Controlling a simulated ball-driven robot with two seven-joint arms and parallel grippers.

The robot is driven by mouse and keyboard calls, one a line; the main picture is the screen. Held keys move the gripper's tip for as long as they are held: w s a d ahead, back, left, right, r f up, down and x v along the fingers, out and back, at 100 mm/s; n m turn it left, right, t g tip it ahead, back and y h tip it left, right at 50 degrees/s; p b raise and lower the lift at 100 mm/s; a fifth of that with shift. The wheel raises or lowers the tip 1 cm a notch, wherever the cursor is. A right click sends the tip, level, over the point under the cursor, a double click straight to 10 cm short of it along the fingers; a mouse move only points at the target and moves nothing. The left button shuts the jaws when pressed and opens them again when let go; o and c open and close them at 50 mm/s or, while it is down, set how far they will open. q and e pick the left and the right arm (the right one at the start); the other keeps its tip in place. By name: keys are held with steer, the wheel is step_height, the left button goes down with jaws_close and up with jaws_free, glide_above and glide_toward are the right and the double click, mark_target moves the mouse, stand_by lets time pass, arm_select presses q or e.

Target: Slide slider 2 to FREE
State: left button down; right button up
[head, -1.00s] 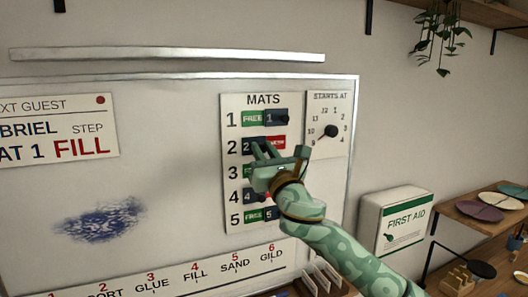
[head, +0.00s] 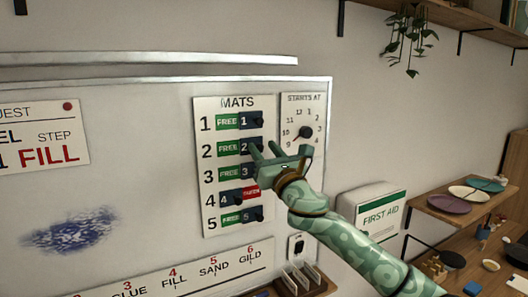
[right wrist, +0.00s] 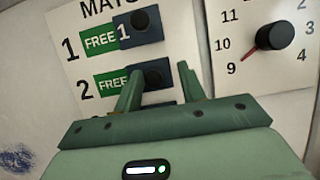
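The MATS board (head: 232,102) has numbered rows with dark sliding blocks. Slider 2 (head: 246,148) sits at the right of its row, with the green FREE label (head: 227,150) uncovered at its left. In the right wrist view, slider 2's dark knob (right wrist: 153,78) appears between my finger tips, nearer the left one, with no clear contact. My right gripper (head: 279,151) is open just right of row 2; its fingers also show in the right wrist view (right wrist: 160,72). My left gripper is not in view.
Slider 4 (head: 231,199) sits left, showing red TAKEN; the others show FREE. The STARTS AT dial (head: 305,132) is close beside my gripper. A first aid box (head: 378,215) and shelf with plates (head: 449,204) stand at right.

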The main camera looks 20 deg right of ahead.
steer(key=shift+a, duration=0.1)
steer(key=shift+s+f, duration=0.1)
steer(key=shift+s, duration=0.15)
steer(key=b+v, duration=0.4)
steer(key=v, duration=1.1)
steer(key=shift+s+d+f+b, duration=0.2)
steer(key=shift+s+d+b, duration=0.05)
steer(key=shift+s+b, duration=0.05)
